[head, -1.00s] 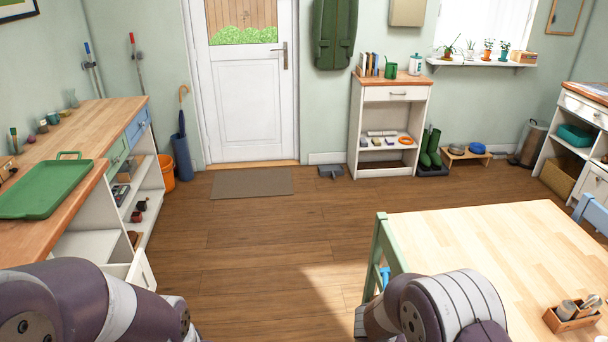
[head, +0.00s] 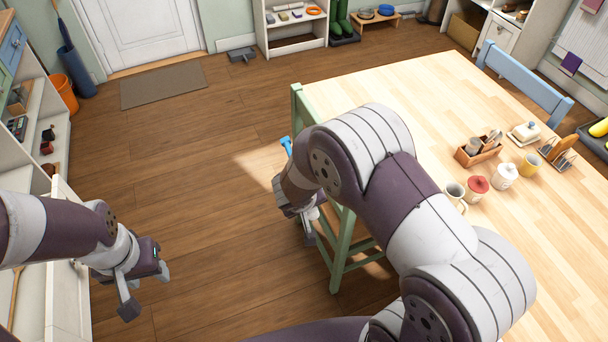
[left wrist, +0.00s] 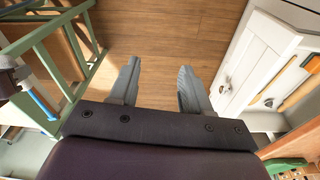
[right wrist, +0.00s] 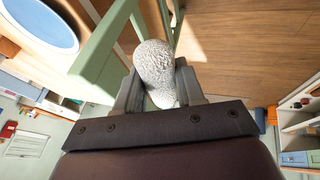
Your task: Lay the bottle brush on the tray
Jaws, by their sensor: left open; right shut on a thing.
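My right gripper (head: 308,222) is shut on the bottle brush, left of the table. In the right wrist view, the brush's pale bristly head (right wrist: 155,70) sticks out between the fingers. Its blue handle (head: 287,146) shows beyond the wrist in the head view, and also in the left wrist view (left wrist: 40,105). My left gripper (head: 146,288) is open and empty over the floor beside the left cabinet; its fingers are apart in the left wrist view (left wrist: 158,72). The tray is out of the head view; a green edge (left wrist: 288,165) at the lower right of the left wrist view may be it.
A green chair (head: 345,245) stands close by my right gripper, at the left side of the wooden table (head: 440,110). A wooden caddy (head: 478,152), jars and mugs stand on the table. The white cabinet (head: 68,300) is at the left. Open floor lies between.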

